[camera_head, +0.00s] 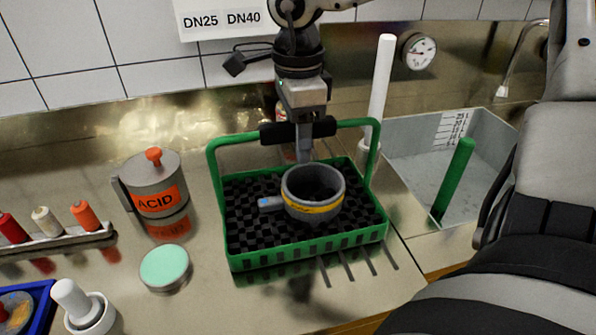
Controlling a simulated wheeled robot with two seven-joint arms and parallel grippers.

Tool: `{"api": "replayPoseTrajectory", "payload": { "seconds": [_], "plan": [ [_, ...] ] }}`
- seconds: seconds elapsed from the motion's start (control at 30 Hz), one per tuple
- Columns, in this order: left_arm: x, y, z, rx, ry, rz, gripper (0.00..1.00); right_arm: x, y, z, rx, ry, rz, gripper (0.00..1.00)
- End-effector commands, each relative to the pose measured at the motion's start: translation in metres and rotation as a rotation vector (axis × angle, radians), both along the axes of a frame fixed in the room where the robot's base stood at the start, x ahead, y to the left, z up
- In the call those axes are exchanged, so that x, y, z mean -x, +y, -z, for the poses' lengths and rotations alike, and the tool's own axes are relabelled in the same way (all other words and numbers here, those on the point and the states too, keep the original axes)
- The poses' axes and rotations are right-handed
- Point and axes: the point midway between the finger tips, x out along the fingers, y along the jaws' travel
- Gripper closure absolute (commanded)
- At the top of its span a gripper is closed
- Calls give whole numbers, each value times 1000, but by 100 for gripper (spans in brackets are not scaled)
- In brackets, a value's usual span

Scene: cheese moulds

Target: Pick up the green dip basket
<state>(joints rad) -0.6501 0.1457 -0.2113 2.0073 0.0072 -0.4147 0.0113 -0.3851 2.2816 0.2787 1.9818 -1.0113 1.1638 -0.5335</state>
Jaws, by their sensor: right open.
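The green dip basket (307,257) stands upright on the metal counter, with a tall green loop handle that has a dark grip (271,134) at its top middle. Inside it, on a black checkered bed, sits a grey round mould (313,205) with a yellow band and a small blue-tipped stub. My right gripper (304,150) points down at the handle's grip from above and is open. One finger shows in front of the grip; the other is hidden, so I cannot tell whether the grip lies between them. My left gripper is not in view.
A grey ACID can (154,186) and a mint-lidded tin (165,267) stand left of the basket. A white upright rod (380,90) stands close behind its right side. A grey sink (408,167) with a green rod (453,180) lies to the right.

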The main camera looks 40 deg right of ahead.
Motion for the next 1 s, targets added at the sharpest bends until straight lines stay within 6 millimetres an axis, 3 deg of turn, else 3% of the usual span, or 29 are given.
{"api": "replayPoseTrajectory", "payload": {
  "seconds": [0.17,0.37,0.77,1.0],
  "plan": [
    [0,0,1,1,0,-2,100,0,0,0,0,0,0,53],
    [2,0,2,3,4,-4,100,0,0,0,0,0,0,100],
    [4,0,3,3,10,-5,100,-1,0,-4,1,-4,-1,100],
    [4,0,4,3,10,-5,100,-1,0,-21,2,-6,0,100]
  ]
}}
